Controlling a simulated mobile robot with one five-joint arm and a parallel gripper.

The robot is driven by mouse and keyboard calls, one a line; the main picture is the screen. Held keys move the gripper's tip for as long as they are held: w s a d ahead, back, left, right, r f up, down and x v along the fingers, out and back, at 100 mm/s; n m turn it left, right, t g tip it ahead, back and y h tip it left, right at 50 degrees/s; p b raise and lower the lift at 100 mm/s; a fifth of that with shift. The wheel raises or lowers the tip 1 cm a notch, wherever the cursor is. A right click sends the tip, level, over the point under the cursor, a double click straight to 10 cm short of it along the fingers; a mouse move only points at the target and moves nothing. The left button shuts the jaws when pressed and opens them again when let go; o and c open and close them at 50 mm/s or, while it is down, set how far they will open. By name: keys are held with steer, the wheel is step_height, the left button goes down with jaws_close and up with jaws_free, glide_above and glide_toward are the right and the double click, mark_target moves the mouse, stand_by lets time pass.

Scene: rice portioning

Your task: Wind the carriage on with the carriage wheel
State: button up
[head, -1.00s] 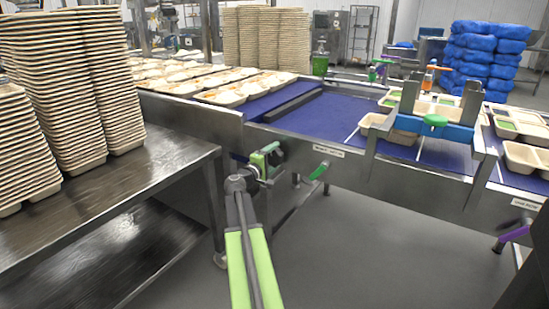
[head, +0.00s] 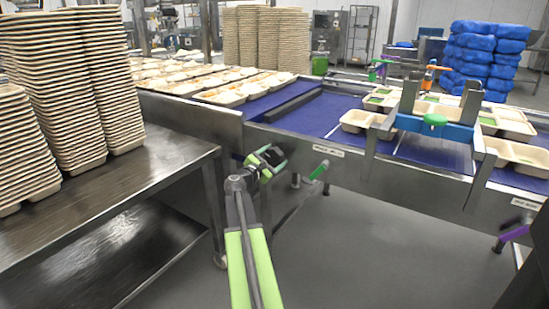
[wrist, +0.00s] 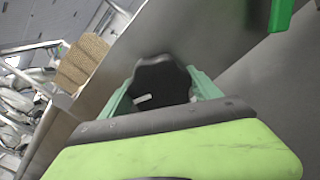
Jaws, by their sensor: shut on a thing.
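My gripper (head: 266,162) is at the near side of the conveyor, below its steel edge. In the wrist view my gripper (wrist: 162,92) is shut on a dark round wheel (wrist: 160,75) with a pale mark, one green finger on each side. The wheel is mostly hidden by the fingers in the head view. On the blue belt (head: 313,116), white cross lines separate beige trays (head: 357,121). A steel frame with a blue bar (head: 455,131) and a green knob (head: 434,120) spans the belt at the right. I cannot tell which part is the carriage.
A green lever (head: 319,170) sits just right of my gripper and also shows in the wrist view (wrist: 281,12). A steel table (head: 160,165) with tall tray stacks (head: 75,90) stands at the left. Floor (head: 350,250) in front is clear.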

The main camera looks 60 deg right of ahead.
steer(key=shift+n, duration=2)
steer(key=shift+s, duration=0.1)
steer(key=o, duration=1.4)
steer(key=shift+a, duration=0.1)
steer(key=a, duration=1.7)
steer(key=shift+a, duration=0.15)
